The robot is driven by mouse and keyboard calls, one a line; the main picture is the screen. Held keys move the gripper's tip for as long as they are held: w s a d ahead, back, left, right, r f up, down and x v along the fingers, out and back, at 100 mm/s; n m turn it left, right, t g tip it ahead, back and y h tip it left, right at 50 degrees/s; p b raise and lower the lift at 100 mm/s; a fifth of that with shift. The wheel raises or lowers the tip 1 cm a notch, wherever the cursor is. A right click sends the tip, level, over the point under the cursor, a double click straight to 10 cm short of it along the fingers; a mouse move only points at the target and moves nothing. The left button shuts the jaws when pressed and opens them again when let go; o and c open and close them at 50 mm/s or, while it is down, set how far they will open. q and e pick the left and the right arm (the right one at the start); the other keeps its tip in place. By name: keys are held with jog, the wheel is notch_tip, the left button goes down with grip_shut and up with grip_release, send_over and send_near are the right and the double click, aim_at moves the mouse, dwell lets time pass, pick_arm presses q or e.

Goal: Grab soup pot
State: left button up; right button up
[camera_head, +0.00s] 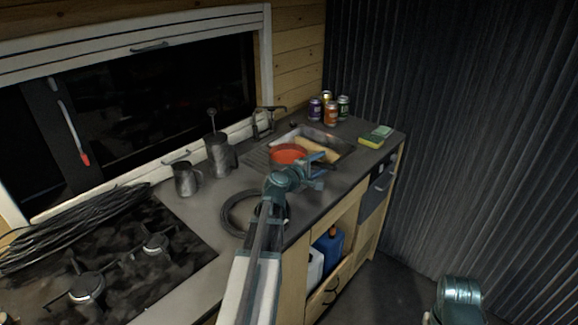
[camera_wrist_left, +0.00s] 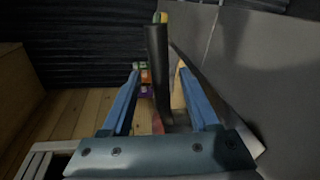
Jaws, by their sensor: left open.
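The soup pot appears to be the orange-red round vessel (camera_head: 288,153) at the near-left side of the sink on the counter; its lower part is hidden. My left gripper (camera_head: 320,170) is open just to the right and in front of it. In the left wrist view a long dark handle (camera_wrist_left: 158,65) stands between the two blue open fingers (camera_wrist_left: 158,85), with gaps on both sides. A small reddish patch (camera_wrist_left: 157,123) shows at the handle's lower end. Whether the fingers touch the handle cannot be told. My right gripper is out of view.
A tan board (camera_head: 322,150) lies by the sink (camera_head: 330,138).

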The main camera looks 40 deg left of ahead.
pick_arm(q)
jog(key=w, duration=0.3)
jog(key=shift+f, duration=0.4)
jog(key=shift+s, duration=0.1)
grip_shut()
dwell(0.9)
